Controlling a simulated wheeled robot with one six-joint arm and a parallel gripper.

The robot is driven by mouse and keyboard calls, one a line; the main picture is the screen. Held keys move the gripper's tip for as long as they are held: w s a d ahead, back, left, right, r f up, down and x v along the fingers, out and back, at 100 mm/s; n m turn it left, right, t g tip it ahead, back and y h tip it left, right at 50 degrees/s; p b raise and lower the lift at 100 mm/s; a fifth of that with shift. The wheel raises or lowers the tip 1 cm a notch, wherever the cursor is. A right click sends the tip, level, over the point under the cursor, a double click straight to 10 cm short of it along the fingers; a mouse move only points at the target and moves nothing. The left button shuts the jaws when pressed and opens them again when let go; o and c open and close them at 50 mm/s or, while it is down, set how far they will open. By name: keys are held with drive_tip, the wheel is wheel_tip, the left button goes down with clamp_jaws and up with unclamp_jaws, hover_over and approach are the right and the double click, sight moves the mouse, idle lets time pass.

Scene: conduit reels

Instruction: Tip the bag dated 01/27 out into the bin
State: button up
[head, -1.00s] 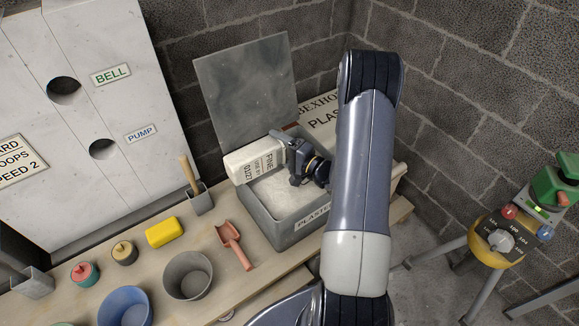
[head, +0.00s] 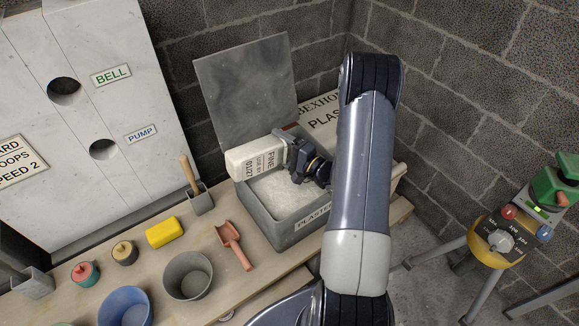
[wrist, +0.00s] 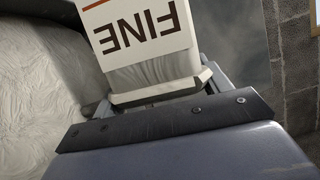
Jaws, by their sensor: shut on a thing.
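The white bag (head: 256,158) reads "FINE" and 01/27 in the head view. It lies tilted over the left back part of the grey plaster bin (head: 262,219). In the wrist view the bag (wrist: 143,35) shows "FINE" upside down, with its folded end between the jaws. My gripper (head: 291,152) is shut on that end of the bag, above the bin. The bin holds pale powder (head: 285,196), also seen at the left in the wrist view (wrist: 40,95). The bag's far end is out of the wrist view, and no falling powder shows.
The bin's grey lid (head: 245,88) stands open behind it. A Bexhol-marked bag (head: 322,112) stands behind the bin at the right.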

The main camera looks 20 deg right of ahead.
drive_tip(key=shift+d+m+t, duration=0.3)
drive_tip(key=shift+d+m, duration=0.1)
drive_tip(key=shift+m, duration=0.7)
idle(1.3)
